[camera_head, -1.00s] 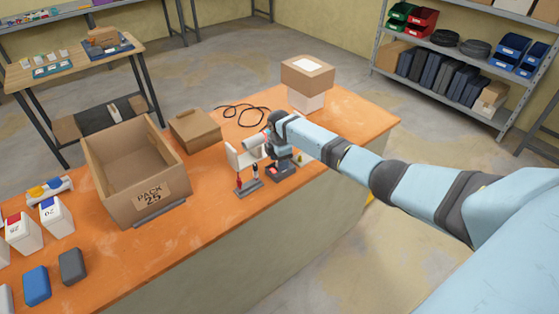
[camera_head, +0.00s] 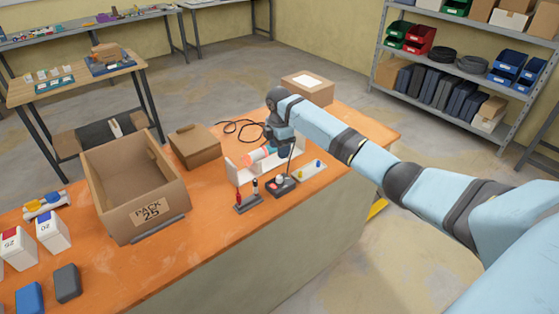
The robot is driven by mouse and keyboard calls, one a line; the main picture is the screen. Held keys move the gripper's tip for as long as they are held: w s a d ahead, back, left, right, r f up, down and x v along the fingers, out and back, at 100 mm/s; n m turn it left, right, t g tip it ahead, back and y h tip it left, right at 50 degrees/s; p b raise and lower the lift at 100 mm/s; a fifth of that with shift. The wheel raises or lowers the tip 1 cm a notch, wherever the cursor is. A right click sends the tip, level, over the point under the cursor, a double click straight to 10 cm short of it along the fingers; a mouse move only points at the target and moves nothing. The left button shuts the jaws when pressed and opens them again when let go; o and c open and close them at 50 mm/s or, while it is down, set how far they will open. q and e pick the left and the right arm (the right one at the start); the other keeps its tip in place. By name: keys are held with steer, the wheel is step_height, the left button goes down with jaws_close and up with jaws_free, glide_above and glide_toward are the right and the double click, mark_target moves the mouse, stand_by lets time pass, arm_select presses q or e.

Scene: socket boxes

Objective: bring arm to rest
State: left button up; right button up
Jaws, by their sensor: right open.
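My right arm comes in from the right, and its right gripper (camera_head: 278,138) is over the orange table (camera_head: 225,215). The gripper points down and is open, with nothing seen between its fingers. It is close behind a white holder (camera_head: 232,170) with a light cylinder with an orange part (camera_head: 258,155); whether they touch cannot be told. A dark block with a pale knob (camera_head: 283,184) stands in front and below. My left gripper is not in view.
A large open box marked PACK 25 (camera_head: 150,211) stands left, with a small closed carton (camera_head: 196,146) behind. A carton with a white label (camera_head: 308,87) is behind my arm. A screwdriver stand (camera_head: 248,203) is near the front edge. A white plate (camera_head: 312,172) lies right.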

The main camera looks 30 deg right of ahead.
steer(key=shift+r, duration=0.6)
